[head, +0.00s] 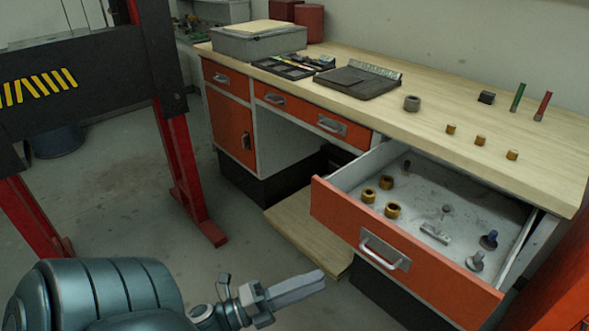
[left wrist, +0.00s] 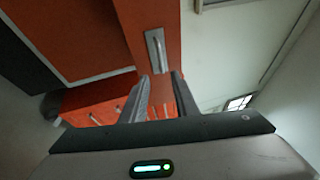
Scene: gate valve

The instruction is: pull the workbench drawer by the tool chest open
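The orange-fronted drawer (head: 340,215) at the right end of the workbench stands pulled well out, its grey inside showing. Its silver handle (head: 385,250) is on the front panel. My left gripper (head: 318,277) is left of the handle and apart from it, in front of the drawer. In the left wrist view its two fingers (left wrist: 161,77) are apart with nothing between them. A silver handle (left wrist: 156,49) on an orange panel shows just beyond the fingertips there. A red-orange cabinet side (head: 560,275), perhaps the tool chest, is at the right edge. My right gripper is not in view.
The drawer holds brass rings (head: 392,210), bolts (head: 475,261) and a small metal plate (head: 434,233). The wooden benchtop (head: 430,125) carries trays, a grey box (head: 258,42) and small parts. A red-legged black frame (head: 185,170) stands left. Floor between is clear.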

